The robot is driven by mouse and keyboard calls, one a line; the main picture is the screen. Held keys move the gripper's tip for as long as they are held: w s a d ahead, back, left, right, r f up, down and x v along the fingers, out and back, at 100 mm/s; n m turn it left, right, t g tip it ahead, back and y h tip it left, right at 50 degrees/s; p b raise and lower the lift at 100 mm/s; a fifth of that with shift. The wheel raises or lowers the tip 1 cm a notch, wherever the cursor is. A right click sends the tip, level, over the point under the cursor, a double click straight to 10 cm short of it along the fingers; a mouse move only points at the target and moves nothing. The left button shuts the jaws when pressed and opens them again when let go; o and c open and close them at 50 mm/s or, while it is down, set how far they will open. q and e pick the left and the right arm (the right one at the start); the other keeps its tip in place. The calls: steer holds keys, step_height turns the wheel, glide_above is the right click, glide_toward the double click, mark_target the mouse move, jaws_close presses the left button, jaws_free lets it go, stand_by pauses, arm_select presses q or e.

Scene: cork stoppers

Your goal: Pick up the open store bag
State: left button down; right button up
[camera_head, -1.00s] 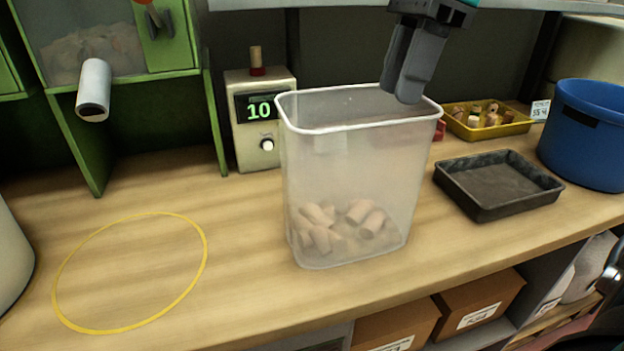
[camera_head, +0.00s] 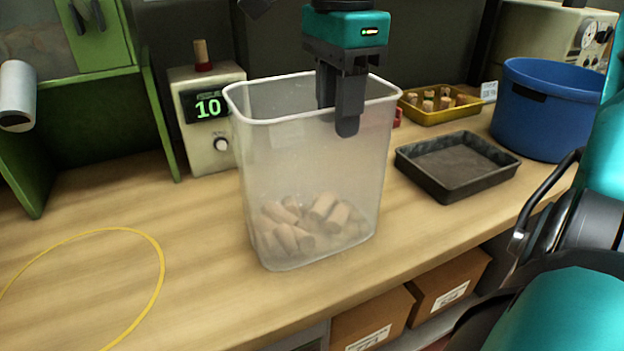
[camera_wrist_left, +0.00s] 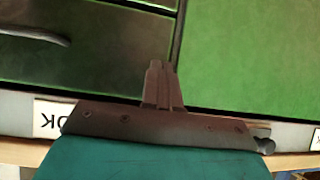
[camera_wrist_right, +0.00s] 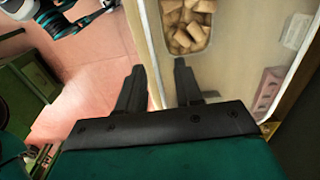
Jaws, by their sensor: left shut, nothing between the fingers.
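The open store bag (camera_head: 310,165) is a tall translucent bin-like container with a pale rim. It stands upright on the bench with several cork stoppers (camera_head: 295,232) in its bottom. My right gripper (camera_head: 338,112) points down at the bag's near rim, right of its middle. One finger hangs in front of the near wall; the other seems to be inside the mouth. In the right wrist view the fingers (camera_wrist_right: 158,85) are apart, with the bag (camera_wrist_right: 160,55) below. My left gripper (camera_wrist_left: 162,85) is shut and empty, facing green cabinet fronts in the left wrist view.
A black tray (camera_head: 425,176), a yellow tray of corks (camera_head: 425,115) and a blue bucket (camera_head: 548,120) stand right of the bag. A counter box reading 10 (camera_head: 210,158) stands behind left. The bench by the yellow ring (camera_head: 162,270) is clear.

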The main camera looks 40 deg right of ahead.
mark_target(312, 169)
step_height(312, 169, down, 3)
steer(key=shift+f, duration=0.15)
steer(key=shift+c, duration=0.2)
jaws_close()
steer(key=shift+w, duration=0.1)
stand_by(1.1)
